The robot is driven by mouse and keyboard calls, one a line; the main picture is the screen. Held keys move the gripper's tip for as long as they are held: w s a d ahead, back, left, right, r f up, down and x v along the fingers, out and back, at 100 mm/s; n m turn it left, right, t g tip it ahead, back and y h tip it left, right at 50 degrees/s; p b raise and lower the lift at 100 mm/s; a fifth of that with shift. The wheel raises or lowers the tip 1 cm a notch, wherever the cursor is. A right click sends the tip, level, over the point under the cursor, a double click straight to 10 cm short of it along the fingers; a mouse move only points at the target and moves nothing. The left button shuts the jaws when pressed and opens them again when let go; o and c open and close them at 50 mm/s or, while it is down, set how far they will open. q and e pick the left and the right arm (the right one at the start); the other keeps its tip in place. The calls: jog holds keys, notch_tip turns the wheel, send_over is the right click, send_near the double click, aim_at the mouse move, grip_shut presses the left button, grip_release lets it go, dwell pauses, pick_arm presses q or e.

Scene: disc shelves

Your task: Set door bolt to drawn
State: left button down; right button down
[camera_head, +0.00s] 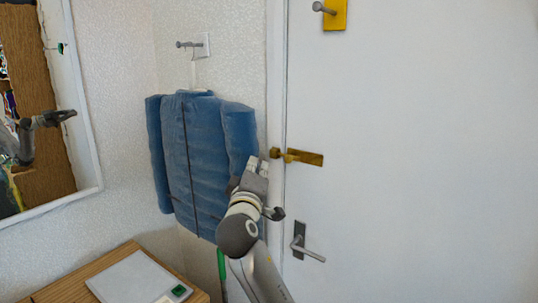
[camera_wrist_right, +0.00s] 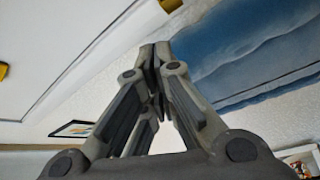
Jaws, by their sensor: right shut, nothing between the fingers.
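The brass door bolt (camera_head: 310,158) is mounted on the white door (camera_head: 420,150) near its left edge. Its small knob (camera_head: 291,156) is at the left end of the plate, and a brass keeper (camera_head: 275,153) sits on the door frame. Whether the bar reaches into the keeper is too small to tell. My right gripper (camera_head: 258,166) is just left of and slightly below the keeper, seemingly apart from it. Its fingers are together and empty in the right wrist view (camera_wrist_right: 154,58). A brass piece (camera_wrist_right: 170,4) shows beyond the fingertips there. My left gripper is out of view.
A blue padded jacket (camera_head: 190,150) hangs from a wall hook close behind my right gripper. A door handle (camera_head: 310,249) sits below the bolt and a yellow hook plate (camera_head: 335,14) above. A wooden table (camera_head: 75,290) stands at lower left, below a mirror (camera_head: 85,150).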

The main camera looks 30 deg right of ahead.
jog(key=w+d+p, duration=0.3)
jog(key=d+p, duration=0.1)
jog(key=d, duration=0.1)
jog(key=w+d+p, duration=0.2)
jog(key=shift+w+d+r, duration=0.15)
jog(key=shift+w+d, duration=0.2)
jog(key=shift+s+d+f, duration=0.3)
jog(key=shift+s, duration=0.3)
jog(key=shift+w+f, duration=0.1)
